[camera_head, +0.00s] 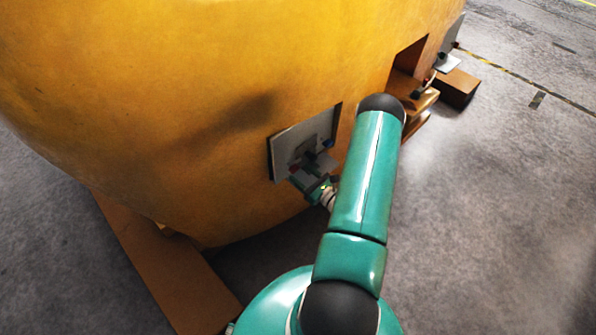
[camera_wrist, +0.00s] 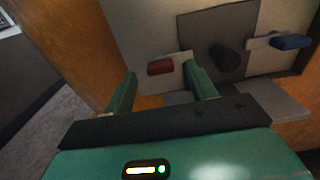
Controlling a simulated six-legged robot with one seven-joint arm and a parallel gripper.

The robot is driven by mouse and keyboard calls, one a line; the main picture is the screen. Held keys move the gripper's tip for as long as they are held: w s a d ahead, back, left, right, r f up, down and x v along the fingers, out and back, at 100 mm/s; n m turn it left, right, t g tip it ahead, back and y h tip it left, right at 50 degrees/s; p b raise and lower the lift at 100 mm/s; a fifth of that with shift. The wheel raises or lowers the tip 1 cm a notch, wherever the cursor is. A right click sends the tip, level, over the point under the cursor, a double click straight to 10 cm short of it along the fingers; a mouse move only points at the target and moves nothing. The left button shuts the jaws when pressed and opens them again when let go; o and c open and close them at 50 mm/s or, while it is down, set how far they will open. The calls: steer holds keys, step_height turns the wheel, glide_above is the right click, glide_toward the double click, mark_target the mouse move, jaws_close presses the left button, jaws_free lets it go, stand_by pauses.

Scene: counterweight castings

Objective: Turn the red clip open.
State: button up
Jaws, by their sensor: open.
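The red clip (camera_wrist: 161,67) is a small red block on a light grey plate, in the upper middle of the wrist view. My gripper (camera_wrist: 162,84) is open, with one green finger on each side below the red clip. The right fingertip is close to the light plate's edge; I cannot tell if it touches. In the head view my gripper (camera_head: 312,185) is at the panel, small and partly hidden.
A black round knob (camera_wrist: 224,57) and a blue clip (camera_wrist: 290,42) sit right of the red clip. The large yellow casting (camera_head: 180,100) surrounds the panel. A brown block (camera_head: 457,88) lies on the floor at upper right. Grey floor on the right is clear.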

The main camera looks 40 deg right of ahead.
mark_target(297, 166)
steer(key=shift+w, duration=1.45)
steer(key=c, duration=1)
